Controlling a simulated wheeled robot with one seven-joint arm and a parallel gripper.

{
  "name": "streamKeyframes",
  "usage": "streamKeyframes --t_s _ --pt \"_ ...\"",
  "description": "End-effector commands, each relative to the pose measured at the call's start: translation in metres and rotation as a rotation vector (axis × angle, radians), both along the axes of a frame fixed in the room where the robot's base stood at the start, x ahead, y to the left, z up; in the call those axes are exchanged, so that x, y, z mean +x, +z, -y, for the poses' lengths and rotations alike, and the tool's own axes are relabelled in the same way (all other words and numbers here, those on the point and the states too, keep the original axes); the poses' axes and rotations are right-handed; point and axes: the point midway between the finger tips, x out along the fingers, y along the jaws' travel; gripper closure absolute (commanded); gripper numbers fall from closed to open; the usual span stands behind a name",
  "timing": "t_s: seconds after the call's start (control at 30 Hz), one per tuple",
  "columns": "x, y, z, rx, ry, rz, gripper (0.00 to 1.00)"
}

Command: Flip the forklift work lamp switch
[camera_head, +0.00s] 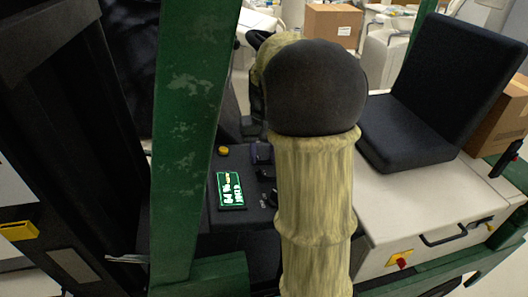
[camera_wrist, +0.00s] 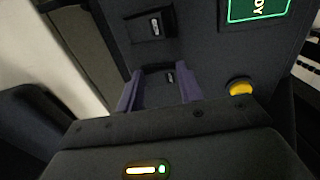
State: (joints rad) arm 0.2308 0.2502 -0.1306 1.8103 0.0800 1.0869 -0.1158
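The dark dashboard (camera_head: 240,208) of the forklift carries several small black rocker switches. The markings are too small to read, so I cannot tell which is the work lamp switch. In the head view my arm hides most of the gripper and part of the panel.
A lit green display (camera_head: 231,189) and a yellow button (camera_head: 222,150) are on the dashboard near the switches. A green post (camera_head: 187,130) rises to the left. A black seat (camera_head: 412,130) stands to the right. Cardboard boxes (camera_head: 333,26) are behind.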

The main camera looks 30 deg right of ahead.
Motion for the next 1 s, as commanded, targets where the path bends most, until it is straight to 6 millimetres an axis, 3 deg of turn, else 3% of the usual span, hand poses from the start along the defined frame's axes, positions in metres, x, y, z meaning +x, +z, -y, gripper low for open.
streamKeyframes --t_s 0.27,0.7,1.0 --pt "-0.001 0.001 0.002 0.043 -0.001 0.007 0.86" --pt "-0.004 -0.002 0.011 0.323 -0.004 0.089 0.86" --pt "-0.005 -0.002 0.012 0.350 -0.002 0.097 0.86"
